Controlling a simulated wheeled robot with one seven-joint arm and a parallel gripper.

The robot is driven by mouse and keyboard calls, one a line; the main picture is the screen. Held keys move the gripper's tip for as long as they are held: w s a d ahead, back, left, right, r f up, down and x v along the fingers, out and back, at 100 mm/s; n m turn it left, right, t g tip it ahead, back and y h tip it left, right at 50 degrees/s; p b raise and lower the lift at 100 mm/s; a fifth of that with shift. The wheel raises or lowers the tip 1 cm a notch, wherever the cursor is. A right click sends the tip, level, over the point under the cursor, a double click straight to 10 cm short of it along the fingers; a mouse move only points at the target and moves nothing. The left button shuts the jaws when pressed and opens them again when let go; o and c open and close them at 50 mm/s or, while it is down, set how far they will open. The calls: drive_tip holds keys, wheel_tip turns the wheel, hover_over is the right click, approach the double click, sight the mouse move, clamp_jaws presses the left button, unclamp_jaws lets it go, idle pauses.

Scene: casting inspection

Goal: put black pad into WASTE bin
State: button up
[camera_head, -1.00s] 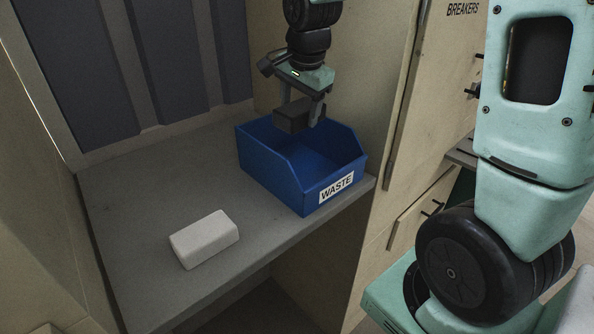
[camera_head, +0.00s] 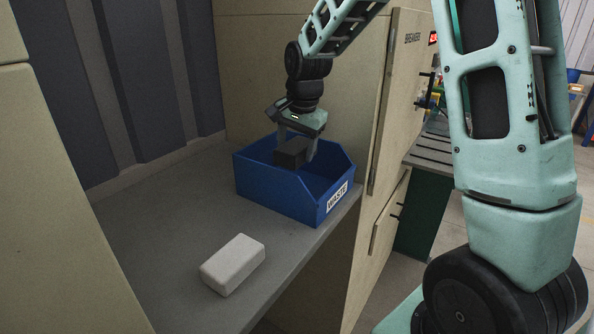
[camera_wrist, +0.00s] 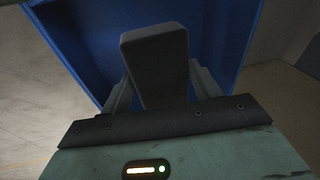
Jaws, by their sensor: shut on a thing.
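The black pad (camera_head: 290,153) is held between the fingers of my gripper (camera_head: 297,155), which is shut on it. The pad hangs inside the mouth of the blue WASTE bin (camera_head: 270,190), near its back left part. The bin stands on the grey shelf with its label on the low front wall. In the wrist view the pad (camera_wrist: 156,65) sticks out between the fingers of my gripper (camera_wrist: 160,90), with the blue bin (camera_wrist: 233,35) behind it. The bin's floor under the pad is hidden in the head view.
A white block (camera_head: 232,264) lies on the grey shelf (camera_head: 165,215) in front and left of the bin. A pale panel stands close to the right of the bin, and a dark ribbed wall is behind the shelf. The shelf left of the bin is clear.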

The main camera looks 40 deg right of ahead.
sight(296, 169)
drive_tip(key=x, duration=0.2)
drive_tip(key=s+p+x, duration=0.1)
drive_tip(key=x, duration=0.2)
drive_tip(key=shift+s+f, duration=0.1)
drive_tip(key=shift+f, duration=0.25)
drive_tip(key=shift+a+f+b, duration=0.1)
drive_tip(key=shift+f+b, duration=0.2)
drive_tip(key=shift+f, duration=0.35)
drive_tip(key=o, duration=1.2)
drive_tip(key=shift+r, duration=0.1)
